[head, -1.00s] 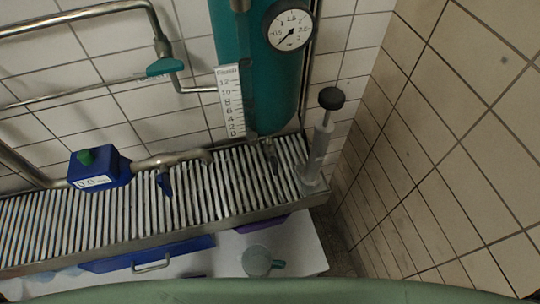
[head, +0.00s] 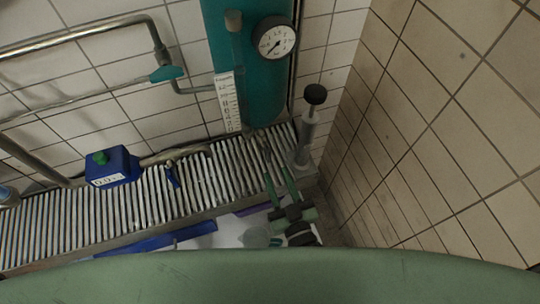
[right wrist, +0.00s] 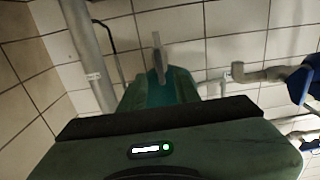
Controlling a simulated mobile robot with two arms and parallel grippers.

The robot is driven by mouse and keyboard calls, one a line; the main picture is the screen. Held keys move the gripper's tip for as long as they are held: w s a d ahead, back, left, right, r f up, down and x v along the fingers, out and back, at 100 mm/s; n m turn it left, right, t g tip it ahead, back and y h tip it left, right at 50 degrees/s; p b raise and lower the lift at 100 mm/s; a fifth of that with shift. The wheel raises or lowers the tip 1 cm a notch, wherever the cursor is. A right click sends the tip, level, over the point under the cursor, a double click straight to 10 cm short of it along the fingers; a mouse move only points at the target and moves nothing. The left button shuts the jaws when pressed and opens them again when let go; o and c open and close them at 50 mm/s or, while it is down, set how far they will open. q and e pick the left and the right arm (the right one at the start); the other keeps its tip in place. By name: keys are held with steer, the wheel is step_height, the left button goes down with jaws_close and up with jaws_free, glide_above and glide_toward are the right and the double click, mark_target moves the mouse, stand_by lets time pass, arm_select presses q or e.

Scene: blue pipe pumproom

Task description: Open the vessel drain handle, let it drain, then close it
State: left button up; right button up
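The teal vessel (head: 262,85) stands against the tiled wall, with a round gauge (head: 274,37) and a white level scale (head: 228,103). The vessel's drain handle is small and dark near its base, above the slatted grating; its exact position is unclear. My right gripper (head: 279,174) comes from below with two green fingers apart and empty, its tips just short of the vessel's base. In the right wrist view, a grey bar (right wrist: 158,52), perhaps the drain handle, stands up beyond the fingers. I cannot tell whether anything touches it. My left gripper is not in view.
A grey pump with a black knob (head: 315,95) stands close right of my right gripper. A blue meter (head: 112,166) and a blue-handled valve (head: 172,173) are on the pipe at left. A teal-handled valve (head: 167,73) is on the upper pipe. A mug (head: 257,236) sits below the grating.

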mark_target(270, 159)
steer(key=p+x, duration=0.1)
steer(key=x, duration=0.6)
steer(key=shift+f, duration=0.15)
jaws_close()
